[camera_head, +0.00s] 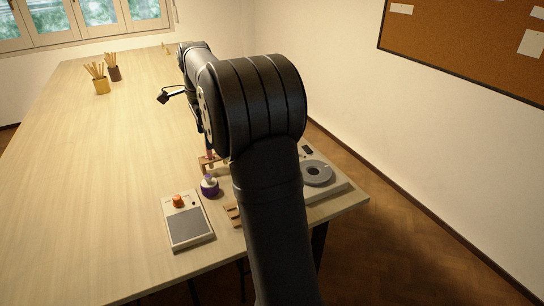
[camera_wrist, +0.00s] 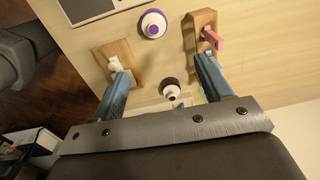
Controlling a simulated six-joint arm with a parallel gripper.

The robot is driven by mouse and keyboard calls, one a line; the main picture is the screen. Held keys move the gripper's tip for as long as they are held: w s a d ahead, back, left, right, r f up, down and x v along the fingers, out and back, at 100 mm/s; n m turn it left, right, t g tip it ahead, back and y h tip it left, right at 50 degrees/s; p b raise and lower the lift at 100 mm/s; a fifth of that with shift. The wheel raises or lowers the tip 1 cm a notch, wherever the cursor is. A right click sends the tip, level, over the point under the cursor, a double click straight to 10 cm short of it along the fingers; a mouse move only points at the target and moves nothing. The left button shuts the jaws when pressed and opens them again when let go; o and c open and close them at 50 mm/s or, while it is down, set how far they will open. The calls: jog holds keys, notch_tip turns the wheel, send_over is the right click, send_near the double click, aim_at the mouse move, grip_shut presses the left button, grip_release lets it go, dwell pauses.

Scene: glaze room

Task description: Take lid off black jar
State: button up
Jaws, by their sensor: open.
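In the wrist view my gripper (camera_wrist: 162,74) is open, with one blue finger on each side of the picture. A small dark jar (camera_wrist: 168,82) with a pale part and a dark spot on it shows between the fingers, close to the palm edge. I cannot tell clearly where its lid meets the body. Nothing is held, and the jar looks apart from both fingers. In the head view my arm hides the gripper and the black jar.
A white and purple jar (camera_wrist: 153,23) stands nearby, also seen in the head view (camera_head: 209,187). Wooden stands with a white piece (camera_wrist: 115,64) and a pink piece (camera_wrist: 212,37) flank the fingers. A grey-topped device (camera_head: 188,225) and a round wheel (camera_head: 318,173) sit near the table's edge.

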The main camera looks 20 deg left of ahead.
jog(key=w+d+r+m+y, duration=0.1)
jog(key=w+d+r+m, duration=0.1)
jog(key=w+d+m, duration=1.05)
jog(key=f+n, duration=0.1)
jog(key=f, duration=0.3)
jog(key=f+n, duration=0.1)
jog(key=f, duration=0.3)
jog(key=s+f+n, duration=0.1)
jog(key=f, duration=0.3)
jog(key=shift+d+n, duration=0.25)
jog(key=f, duration=0.5)
jog(key=shift+w+a, duration=0.1)
jog(key=shift+w, duration=0.1)
jog(key=c, duration=1.1)
